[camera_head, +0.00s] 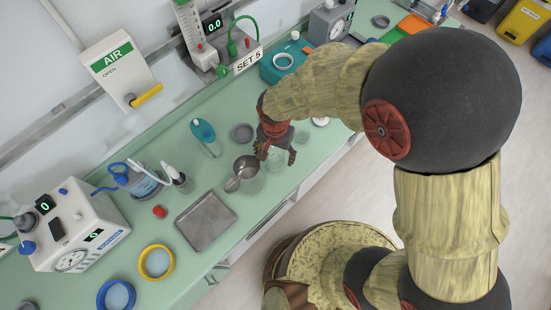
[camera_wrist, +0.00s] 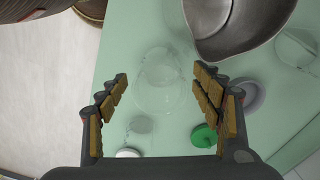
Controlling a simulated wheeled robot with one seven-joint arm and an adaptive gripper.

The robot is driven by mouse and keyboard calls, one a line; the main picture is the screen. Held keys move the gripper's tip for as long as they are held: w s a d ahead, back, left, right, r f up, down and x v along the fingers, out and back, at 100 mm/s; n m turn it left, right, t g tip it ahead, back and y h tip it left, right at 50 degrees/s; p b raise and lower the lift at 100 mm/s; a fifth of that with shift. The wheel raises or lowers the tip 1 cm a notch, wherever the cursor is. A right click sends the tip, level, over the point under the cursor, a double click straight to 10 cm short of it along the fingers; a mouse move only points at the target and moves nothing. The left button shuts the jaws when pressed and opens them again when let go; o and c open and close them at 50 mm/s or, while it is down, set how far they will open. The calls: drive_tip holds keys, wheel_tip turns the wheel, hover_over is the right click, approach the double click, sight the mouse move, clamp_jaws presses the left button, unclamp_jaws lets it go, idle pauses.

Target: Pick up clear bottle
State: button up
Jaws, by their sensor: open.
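A clear, see-through bottle (camera_wrist: 158,97) shows faintly on the green counter in the wrist view, its outline lying between my two fingers. In the head view it seems to be the faint glassy shape (camera_head: 276,163) by my fingertips, partly hidden. My gripper (camera_wrist: 160,84) is open, with one finger on each side of the bottle and a gap showing around it. In the head view my gripper (camera_head: 277,157) points down over the counter. I cannot tell its exact height over the bottle.
A metal jug (camera_wrist: 235,25) stands close to the right finger; it also shows in the head view (camera_head: 242,172). A green cap (camera_wrist: 203,136), a white cap (camera_wrist: 128,153) and a grey dish (camera_wrist: 247,95) lie nearby. A metal tray (camera_head: 205,221) lies to the left on the counter.

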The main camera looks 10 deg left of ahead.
sight(275, 159)
wheel_tip(275, 159, down, 4)
drive_tip(key=shift+r+b, duration=0.1)
drive_tip(key=shift+b, duration=0.25)
drive_tip(key=shift+c, duration=1.3)
drive_tip(key=c, duration=1.1)
drive_tip(key=shift+r, duration=0.25)
